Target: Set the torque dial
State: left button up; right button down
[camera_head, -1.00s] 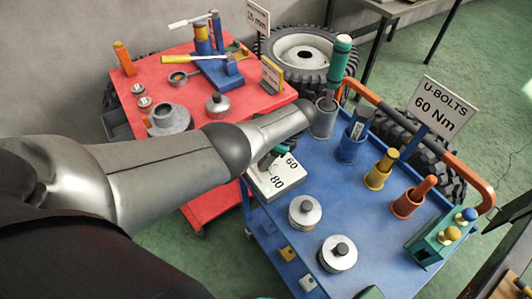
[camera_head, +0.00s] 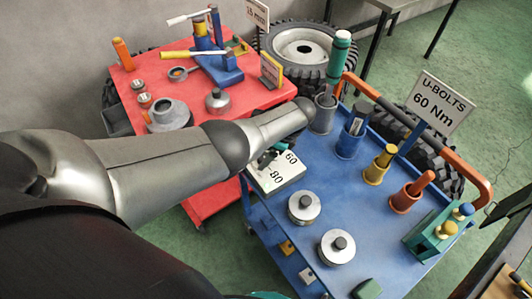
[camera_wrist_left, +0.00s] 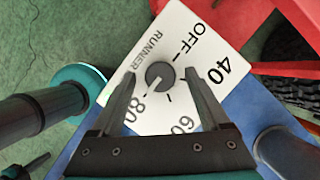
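The torque dial is a white plate (camera_wrist_left: 205,25) marked OFF, 40, 60, 80 and RUNNER, with a round dark grey knob (camera_wrist_left: 160,75). The knob's white line points lower left, toward the 80 side. In the head view the dial plate (camera_head: 278,177) sits at the blue cart's left corner, with the knob hidden. My left gripper (camera_wrist_left: 159,78) is open, one finger on each side of the knob, with gaps visible. In the head view my forearm covers much of it. A dark and teal piece (camera_wrist_left: 32,166) at the lower left may be my right gripper; its state is unclear.
The blue cart (camera_head: 350,205) carries lidded silver pots (camera_head: 304,207), coloured cups, a grey cup (camera_head: 324,115) with a green-handled tool, and a "U-BOLTS 60 Nm" sign (camera_head: 438,102). A red cart (camera_head: 262,97) with tools stands behind my left arm.

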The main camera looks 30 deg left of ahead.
pick_arm(q)
jog(key=shift+r, duration=0.1)
jog(key=shift+r, duration=0.25)
jog(key=p+v, duration=0.5)
jog(key=v, duration=0.9)
jog(key=shift+d+r, duration=0.2)
jog(key=shift+d, duration=0.1)
jog(key=shift+w, duration=0.1)
